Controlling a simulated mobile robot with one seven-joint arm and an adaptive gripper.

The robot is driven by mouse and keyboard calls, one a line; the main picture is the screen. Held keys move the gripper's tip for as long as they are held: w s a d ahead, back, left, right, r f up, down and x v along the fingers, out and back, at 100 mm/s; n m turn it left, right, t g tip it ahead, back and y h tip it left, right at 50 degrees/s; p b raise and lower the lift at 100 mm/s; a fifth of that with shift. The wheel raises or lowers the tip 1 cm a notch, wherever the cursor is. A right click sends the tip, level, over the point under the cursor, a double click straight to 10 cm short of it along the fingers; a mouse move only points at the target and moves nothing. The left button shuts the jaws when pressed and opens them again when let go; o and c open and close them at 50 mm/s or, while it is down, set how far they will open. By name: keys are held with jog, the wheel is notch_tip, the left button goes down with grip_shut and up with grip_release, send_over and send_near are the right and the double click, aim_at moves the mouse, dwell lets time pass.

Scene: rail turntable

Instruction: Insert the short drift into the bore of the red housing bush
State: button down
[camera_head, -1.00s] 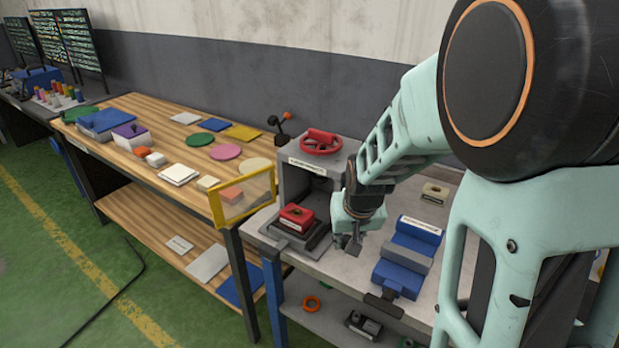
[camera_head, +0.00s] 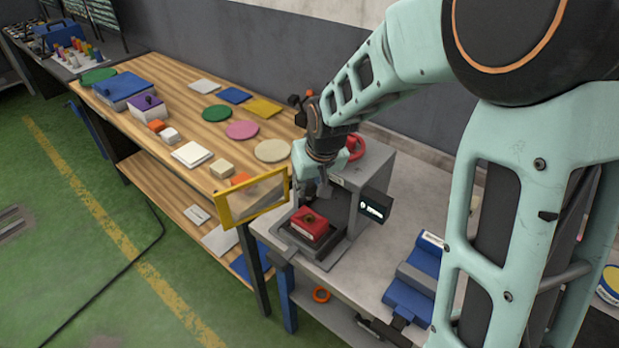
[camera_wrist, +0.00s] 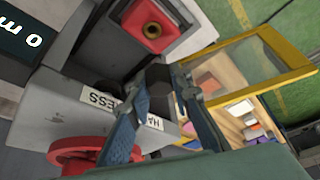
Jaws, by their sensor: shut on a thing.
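The red housing bush (camera_head: 310,223) sits on the dark bed of the grey press; in the wrist view (camera_wrist: 165,20) its round brassy bore faces the camera. My gripper (camera_head: 323,190) is above and slightly right of the bush in the head view. In the wrist view my gripper (camera_wrist: 161,82) has its fingers closed on a dark, blunt-ended piece (camera_wrist: 158,74), which looks like the short drift. The drift is apart from the bore in that view. Its length is mostly hidden by foreshortening, and in the head view it is hard to make out.
The grey press (camera_head: 345,215) stands close around the bush, with a red handwheel (camera_wrist: 85,150) and a dark display (camera_head: 375,207). A yellow-framed clear guard (camera_head: 255,198) stands at its left. A blue vise (camera_head: 412,285) lies to the right.

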jog(key=shift+s, duration=0.1)
jog(key=shift+f+b, duration=0.25)
jog(key=shift+b, duration=0.15)
jog(key=b, duration=0.5)
send_over(308, 215)
jog(key=s, duration=0.1)
jog(key=f, duration=0.5)
jog(key=shift+s+d+f, duration=0.1)
jog(key=shift+d+f, duration=0.1)
jog(key=shift+f+b, duration=1.4)
jog(key=shift+b, duration=0.05)
dwell(1.1)
jog(key=shift+r, duration=0.15)
jog(key=shift+r+p, duration=0.8)
jog(key=shift+r, duration=0.2)
jog(key=shift+f+b, duration=0.85)
jog(key=shift+b, duration=0.2)
dwell(1.3)
